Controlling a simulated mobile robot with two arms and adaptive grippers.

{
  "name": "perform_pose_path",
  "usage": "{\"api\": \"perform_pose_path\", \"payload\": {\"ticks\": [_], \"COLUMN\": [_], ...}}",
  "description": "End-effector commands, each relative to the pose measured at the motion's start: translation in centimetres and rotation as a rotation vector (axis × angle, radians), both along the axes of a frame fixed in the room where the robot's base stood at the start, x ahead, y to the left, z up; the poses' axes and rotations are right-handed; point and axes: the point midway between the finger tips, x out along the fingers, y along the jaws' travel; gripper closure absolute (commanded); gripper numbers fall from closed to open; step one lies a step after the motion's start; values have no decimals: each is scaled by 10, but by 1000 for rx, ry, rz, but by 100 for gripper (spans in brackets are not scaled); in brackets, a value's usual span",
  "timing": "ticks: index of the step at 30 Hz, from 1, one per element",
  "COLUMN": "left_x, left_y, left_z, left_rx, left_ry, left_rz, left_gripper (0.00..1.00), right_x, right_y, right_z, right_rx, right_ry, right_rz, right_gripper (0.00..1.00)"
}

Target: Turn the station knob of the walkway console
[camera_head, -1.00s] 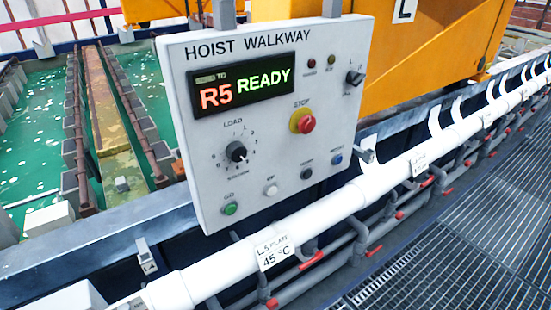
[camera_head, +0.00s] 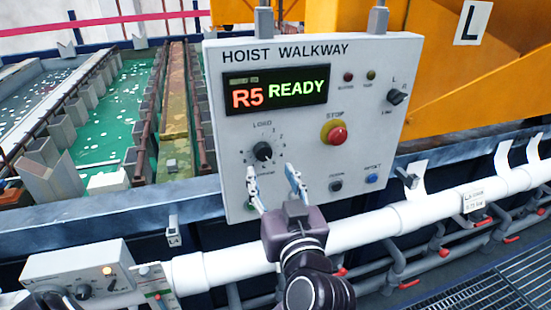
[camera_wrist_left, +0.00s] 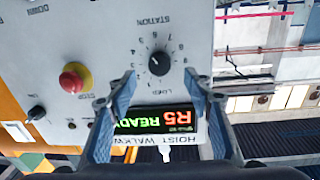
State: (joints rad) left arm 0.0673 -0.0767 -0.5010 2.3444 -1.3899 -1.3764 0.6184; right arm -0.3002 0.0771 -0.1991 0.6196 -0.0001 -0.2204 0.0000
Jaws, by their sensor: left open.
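The walkway console (camera_head: 300,200) is a pale grey panel titled HOIST WALKWAY, with a display (camera_head: 276,90) reading R5 READY. Its station knob (camera_head: 263,151) is a black round dial in a ring of numbers, labelled LOAD above. The knob also shows in the left wrist view (camera_wrist_left: 158,63), where the panel is upside down and STATION is legible. My left gripper (camera_head: 272,173) is open and empty, in front of the panel just below the knob in the head view. In the wrist view its fingertips (camera_wrist_left: 160,77) lie either side of the knob's line, apparently not touching it.
A red STOP button (camera_head: 337,135) on a yellow ring and a black selector (camera_head: 397,97) sit right of the knob. A white pipe (camera_head: 380,223) runs below the panel. A smaller control box (camera_head: 80,275) is at lower left. Green tanks (camera_head: 105,115) lie behind.

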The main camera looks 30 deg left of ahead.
Motion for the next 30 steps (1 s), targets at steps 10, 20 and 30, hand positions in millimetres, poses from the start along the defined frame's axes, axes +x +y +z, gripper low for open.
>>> {"api": "perform_pose_path", "payload": {"ticks": [10,20,30], "left_x": [38,48,48], "left_y": [39,48,48], "left_z": [3,0,0], "left_rx": [8,3,3], "left_ry": [4,4,4], "left_rz": [-1,-2,-3], "left_gripper": [53,53,78], "right_x": [0,0,0], "right_y": [2,1,-3], "right_z": [26,29,29], "right_rx": [2,1,-3], "right_ry": [-1,-1,-1], "right_rz": [2,2,3], "right_gripper": [58,58,58]}}
